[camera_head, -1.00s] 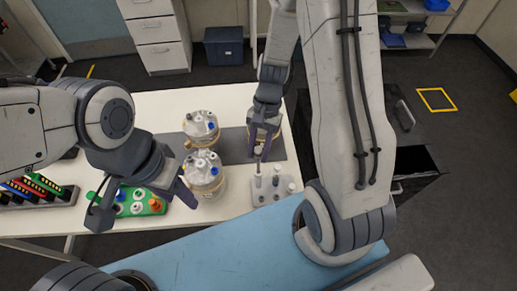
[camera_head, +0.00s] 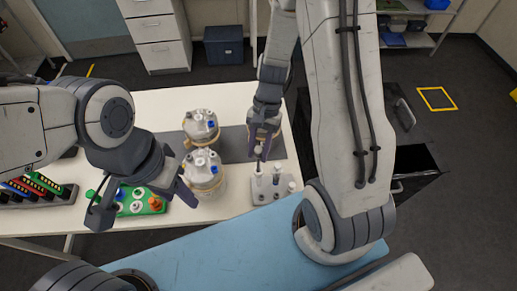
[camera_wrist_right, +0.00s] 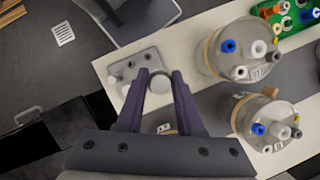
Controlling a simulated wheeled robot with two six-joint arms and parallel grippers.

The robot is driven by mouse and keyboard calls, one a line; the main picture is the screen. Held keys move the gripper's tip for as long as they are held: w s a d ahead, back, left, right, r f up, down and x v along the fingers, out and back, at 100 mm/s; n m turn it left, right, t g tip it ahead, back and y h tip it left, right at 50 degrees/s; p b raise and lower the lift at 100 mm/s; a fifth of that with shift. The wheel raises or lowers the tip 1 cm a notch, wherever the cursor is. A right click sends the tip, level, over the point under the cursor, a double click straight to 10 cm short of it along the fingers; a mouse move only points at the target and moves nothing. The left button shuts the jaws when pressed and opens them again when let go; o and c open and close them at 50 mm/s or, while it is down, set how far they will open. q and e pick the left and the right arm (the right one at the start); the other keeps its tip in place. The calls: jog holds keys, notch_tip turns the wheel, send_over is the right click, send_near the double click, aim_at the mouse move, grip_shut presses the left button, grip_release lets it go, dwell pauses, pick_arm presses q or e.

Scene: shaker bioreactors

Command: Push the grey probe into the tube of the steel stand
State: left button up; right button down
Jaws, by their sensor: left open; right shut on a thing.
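The steel stand (camera_head: 268,197) is a small grey block with several short upright posts, on the white table's front right. It shows in the right wrist view (camera_wrist_right: 122,70) beyond my fingers. My right gripper (camera_head: 260,150) is shut on the grey probe (camera_head: 258,154), above the left rear part of the stand. In the right wrist view the probe's round pale top (camera_wrist_right: 160,84) sits between the fingertips. The probe points down at the stand's left tube; I cannot tell whether its tip is inside. My left gripper (camera_head: 143,199) is open and empty over the table's left front.
Two round steel vessels (camera_head: 201,126) (camera_head: 204,172) with capped lids stand left of the stand, the front one close by. A green tray (camera_head: 155,205) with coloured caps lies under my left gripper. A rack of coloured items (camera_head: 35,188) is at far left. A dark mat (camera_head: 233,145) lies behind.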

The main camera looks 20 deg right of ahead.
aim_at(258, 166)
jog(key=shift+f+b, duration=2.85)
jog(key=shift+f, duration=1.3)
dwell(3.8)
